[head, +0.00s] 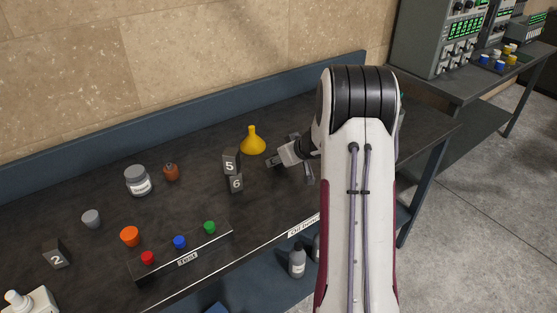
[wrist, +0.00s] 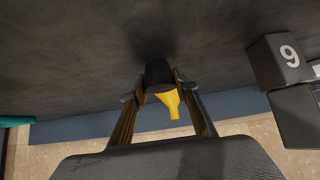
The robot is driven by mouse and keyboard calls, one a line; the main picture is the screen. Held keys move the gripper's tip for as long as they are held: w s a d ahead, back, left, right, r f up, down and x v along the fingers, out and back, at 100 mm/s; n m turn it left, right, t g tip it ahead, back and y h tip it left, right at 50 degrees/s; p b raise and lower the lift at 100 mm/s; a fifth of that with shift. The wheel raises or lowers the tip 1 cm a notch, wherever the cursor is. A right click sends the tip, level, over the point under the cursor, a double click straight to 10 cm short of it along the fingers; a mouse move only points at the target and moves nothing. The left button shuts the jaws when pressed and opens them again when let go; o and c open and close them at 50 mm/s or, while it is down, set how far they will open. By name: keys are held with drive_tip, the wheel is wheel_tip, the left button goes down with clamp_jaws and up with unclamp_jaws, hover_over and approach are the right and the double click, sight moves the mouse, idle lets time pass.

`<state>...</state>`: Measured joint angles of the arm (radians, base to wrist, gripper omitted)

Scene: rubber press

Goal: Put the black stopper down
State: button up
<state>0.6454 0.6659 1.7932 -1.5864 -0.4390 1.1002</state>
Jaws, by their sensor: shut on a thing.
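The black stopper (wrist: 158,73) shows in the wrist view between the fingertips of my gripper (wrist: 156,88), which is shut on it. The stopper is close to the dark table top (wrist: 70,60); I cannot tell whether it touches it. In the head view my gripper (head: 277,161) is low over the table, right of the yellow funnel, and the stopper cannot be made out there.
The yellow funnel (head: 253,141) stands behind the stopper and shows in the wrist view (wrist: 172,103). Number blocks 5 (head: 231,163) and 6 (head: 236,184) are left of my gripper.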

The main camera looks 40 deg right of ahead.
drive_tip(key=shift+f, duration=0.25)
drive_tip(key=o, duration=1.2)
drive_tip(key=shift+r, duration=0.2)
drive_tip(key=v, duration=1.2)
